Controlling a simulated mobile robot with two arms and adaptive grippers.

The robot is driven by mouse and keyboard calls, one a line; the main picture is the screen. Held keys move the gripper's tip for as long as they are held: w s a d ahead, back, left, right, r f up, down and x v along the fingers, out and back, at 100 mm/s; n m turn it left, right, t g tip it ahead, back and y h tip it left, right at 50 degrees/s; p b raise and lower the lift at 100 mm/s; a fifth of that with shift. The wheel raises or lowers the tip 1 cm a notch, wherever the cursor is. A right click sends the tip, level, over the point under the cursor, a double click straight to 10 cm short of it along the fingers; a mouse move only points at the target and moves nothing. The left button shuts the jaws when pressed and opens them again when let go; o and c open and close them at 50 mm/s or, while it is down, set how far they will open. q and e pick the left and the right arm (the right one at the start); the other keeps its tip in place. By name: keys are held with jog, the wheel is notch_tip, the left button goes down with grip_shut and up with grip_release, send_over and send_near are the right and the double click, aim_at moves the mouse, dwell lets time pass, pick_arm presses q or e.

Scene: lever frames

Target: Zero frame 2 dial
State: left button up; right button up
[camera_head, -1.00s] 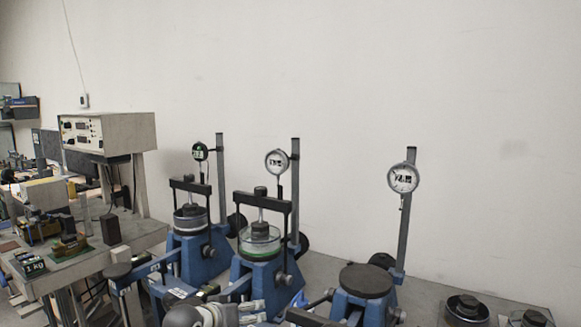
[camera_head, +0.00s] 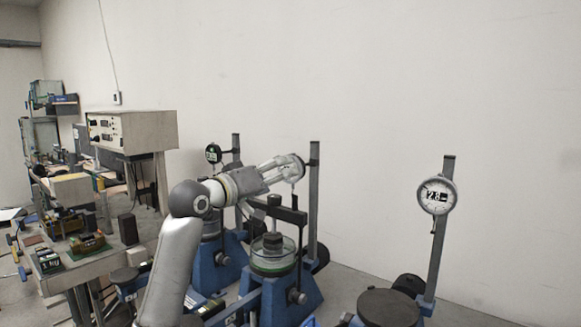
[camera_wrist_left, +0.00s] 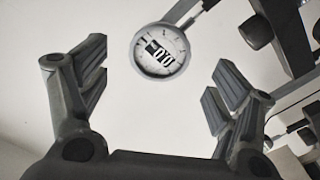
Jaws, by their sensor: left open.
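The middle blue lever frame (camera_head: 262,303) has a grey post (camera_head: 314,190) and a glass cell (camera_head: 273,258) under its crossbar. My left gripper (camera_head: 284,171) reaches from the left to the dial near the top of that post and mostly hides it. In the left wrist view a round white dial (camera_wrist_left: 160,50) with a black digital display sits between the spread fingers of my left gripper (camera_wrist_left: 158,66). Its display seems to read 0.0, tilted. No finger visibly touches it. My right gripper is not in view.
A bench with a beige instrument box (camera_head: 135,131) stands left.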

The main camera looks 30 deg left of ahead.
pick_arm(q)
jog(key=w, duration=0.2)
jog(key=w+p, duration=0.1)
jog(key=w, duration=0.3)
jog(key=shift+d+f, duration=0.1)
jog(key=shift+d, duration=0.15)
jog(key=shift+w, duration=0.1)
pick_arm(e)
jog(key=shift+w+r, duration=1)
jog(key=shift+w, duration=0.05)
pick_arm(q)
jog(key=c, duration=1.1)
jog(key=shift+o, duration=0.2)
jog(key=m+p, duration=0.1)
jog(key=m, duration=0.2)
jog(key=shift+a, duration=0.1)
jog(key=shift+m, duration=0.4)
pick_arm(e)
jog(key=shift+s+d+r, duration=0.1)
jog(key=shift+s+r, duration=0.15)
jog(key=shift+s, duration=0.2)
